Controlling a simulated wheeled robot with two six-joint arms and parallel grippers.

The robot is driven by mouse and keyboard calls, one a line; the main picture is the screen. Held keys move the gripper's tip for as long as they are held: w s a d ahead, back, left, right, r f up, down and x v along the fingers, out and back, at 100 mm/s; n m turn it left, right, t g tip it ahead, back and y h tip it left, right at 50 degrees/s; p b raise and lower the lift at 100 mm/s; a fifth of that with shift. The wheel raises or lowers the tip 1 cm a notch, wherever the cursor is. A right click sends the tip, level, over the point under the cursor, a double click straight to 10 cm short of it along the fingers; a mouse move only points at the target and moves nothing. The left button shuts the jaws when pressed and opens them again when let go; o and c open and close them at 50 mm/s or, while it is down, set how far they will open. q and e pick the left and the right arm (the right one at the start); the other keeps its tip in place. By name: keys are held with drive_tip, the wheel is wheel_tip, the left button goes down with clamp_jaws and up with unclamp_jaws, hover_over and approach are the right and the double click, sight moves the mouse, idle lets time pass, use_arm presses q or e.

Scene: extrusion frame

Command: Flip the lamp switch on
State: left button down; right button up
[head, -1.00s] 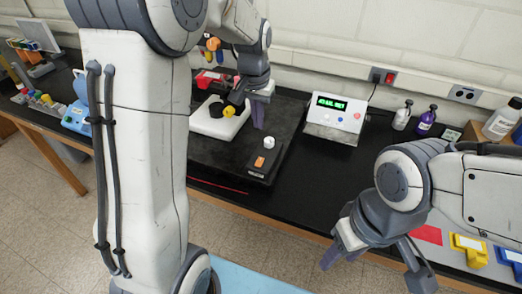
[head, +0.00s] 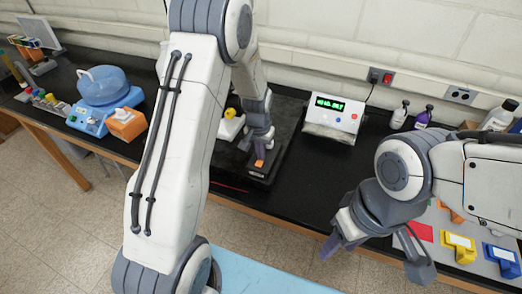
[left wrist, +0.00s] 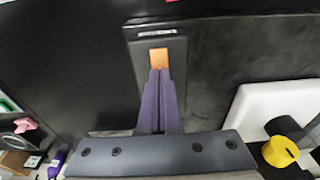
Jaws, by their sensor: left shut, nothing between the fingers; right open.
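The lamp switch (head: 259,163) is a small orange rocker on a dark control box (head: 266,176) at the front of a black base plate. It also shows in the left wrist view (left wrist: 158,57). My left gripper (head: 261,151) is shut and empty, pointing down at the switch. In the left wrist view its purple fingertips (left wrist: 160,76) overlap the near end of the orange rocker; I cannot tell whether they touch it. The white knob on the box is hidden. My right gripper (head: 374,258) is open and empty at the table's front edge, well to the right.
A white device with a green display (head: 334,117) stands right of the control box. A white block with a yellow knob (head: 230,113) is partly hidden behind my left arm. A blue centrifuge-like machine (head: 104,92) and an orange box (head: 127,124) stand at left. Bottles stand at right.

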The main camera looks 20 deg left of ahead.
use_arm(q)
drive_tip(key=shift+f, duration=0.1)
drive_tip(key=shift+w+f+b, duration=0.1)
drive_tip(key=shift+f+b, duration=0.1)
drive_tip(key=shift+b, duration=0.1)
drive_tip(key=shift+s, duration=0.2)
drive_tip(key=shift+s+r, duration=0.15)
drive_tip(key=shift+s, duration=0.5)
